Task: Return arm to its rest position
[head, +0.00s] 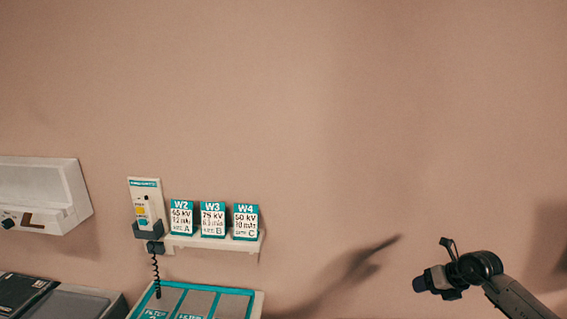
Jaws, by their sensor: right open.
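My right gripper (436,268) is at the lower right, on an arm that comes in from the bottom right corner. It is dark, open and empty, and points to the left. It is apart from everything else in view, with bare wall behind it. My left gripper is not in the picture.
A small wall shelf (190,242) holds cards W2 (182,218), W3 (213,219) and W4 (246,221). A control box (146,203) with a coiled cord hangs beside them. A filter tray (259,303) is below. A white unit (40,190) is at left. The wall's right half is clear.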

